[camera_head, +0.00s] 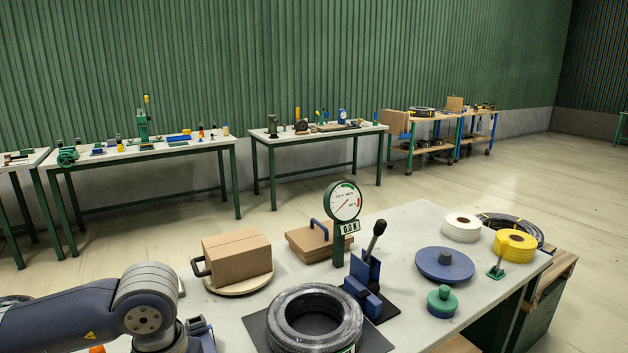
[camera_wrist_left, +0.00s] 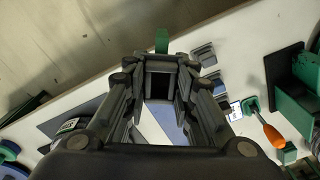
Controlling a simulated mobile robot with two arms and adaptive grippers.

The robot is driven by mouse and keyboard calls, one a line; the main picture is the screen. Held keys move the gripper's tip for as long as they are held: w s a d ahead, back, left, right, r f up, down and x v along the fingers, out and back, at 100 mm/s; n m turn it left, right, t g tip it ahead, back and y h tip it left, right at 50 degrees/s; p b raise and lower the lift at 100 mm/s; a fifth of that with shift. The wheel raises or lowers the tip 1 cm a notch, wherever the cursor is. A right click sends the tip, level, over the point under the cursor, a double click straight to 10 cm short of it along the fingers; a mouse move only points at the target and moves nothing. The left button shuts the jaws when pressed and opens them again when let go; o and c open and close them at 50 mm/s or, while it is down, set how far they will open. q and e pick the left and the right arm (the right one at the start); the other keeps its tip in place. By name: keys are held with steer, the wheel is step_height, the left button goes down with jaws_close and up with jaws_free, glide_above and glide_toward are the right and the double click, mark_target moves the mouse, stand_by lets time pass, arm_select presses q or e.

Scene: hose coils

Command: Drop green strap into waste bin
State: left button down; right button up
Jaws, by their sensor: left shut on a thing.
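My left gripper (camera_wrist_left: 160,82) is shut in the left wrist view, its fingertips closed on a green strap (camera_wrist_left: 162,40). My right gripper is in neither view. I cannot make out a waste bin in either view.
The white worktable (camera_head: 410,225) carries a black hose coil (camera_head: 315,318), a cardboard box (camera_head: 238,257), a dial gauge (camera_head: 343,202), a blue lever clamp (camera_head: 365,275) and a blue disc (camera_head: 444,263).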

arm_select(q)
step_height(320, 180, down, 4)
steer(key=shift+s+r, duration=0.1)
steer(key=shift+r, duration=0.05)
steer(key=s+f, duration=0.3)
steer(key=f, duration=0.4)
steer(key=s+f, duration=0.3)
steer(key=f, duration=0.4)
steer(key=shift+d, duration=0.3)
